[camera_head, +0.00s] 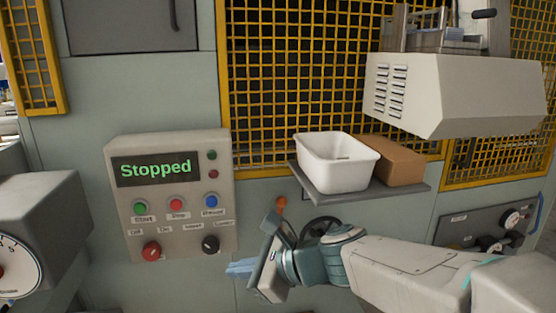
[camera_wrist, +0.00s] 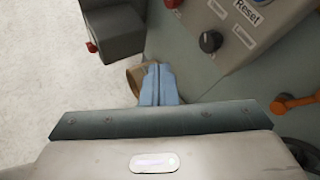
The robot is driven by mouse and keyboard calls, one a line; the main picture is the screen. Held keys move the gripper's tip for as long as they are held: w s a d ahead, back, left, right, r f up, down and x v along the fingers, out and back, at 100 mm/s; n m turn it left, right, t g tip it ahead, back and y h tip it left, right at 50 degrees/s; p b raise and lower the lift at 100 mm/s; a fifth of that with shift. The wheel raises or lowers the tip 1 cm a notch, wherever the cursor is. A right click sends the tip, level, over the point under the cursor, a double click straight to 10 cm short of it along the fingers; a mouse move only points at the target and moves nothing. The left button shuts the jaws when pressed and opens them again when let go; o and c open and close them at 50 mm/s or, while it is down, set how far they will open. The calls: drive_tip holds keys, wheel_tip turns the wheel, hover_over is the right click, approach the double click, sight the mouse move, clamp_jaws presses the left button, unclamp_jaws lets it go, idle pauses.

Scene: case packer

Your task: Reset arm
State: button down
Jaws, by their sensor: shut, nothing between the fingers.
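My gripper (camera_head: 240,268) is at the lower middle of the head view, with its blue fingers pointing left. The fingers are together and empty. They also show in the wrist view (camera_wrist: 158,84), closed side by side. My arm (camera_head: 400,270) reaches in from the lower right. The gripper is just below and right of the control panel (camera_head: 222,165), apart from it as far as I can see. The panel's display (camera_head: 155,168) reads "Stopped" in green. Below it are green, red and blue buttons, a red knob (camera_head: 151,251) and a black knob (camera_head: 210,244).
A shelf (camera_head: 310,181) holds a white bin (camera_head: 335,165) and a brown box (camera_head: 397,160) above my gripper. A grey housing (camera_head: 450,95) juts out at the upper right. A gauge box (camera_head: 45,225) stands at the left. An orange handle (camera_wrist: 295,102) is near the gripper.

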drive_tip(key=s+d+f+n+h, duration=0.3)
drive_tip(key=d+n, duration=0.3)
drive_tip(key=d, duration=0.1)
drive_tip(key=s+d+f+n+g+h, duration=0.1)
drive_tip(key=s+d+f+n+h, duration=0.2)
drive_tip(key=d+n, duration=0.3)
drive_tip(key=s+d+f+n+h, duration=0.3)
drive_tip(key=s+d+n+h, duration=0.1)
drive_tip(key=d+n, duration=0.3)
drive_tip(key=shift+s+d+h, duration=0.3)
drive_tip(key=shift+d+h, duration=0.4)
drive_tip(key=shift+d, duration=0.5)
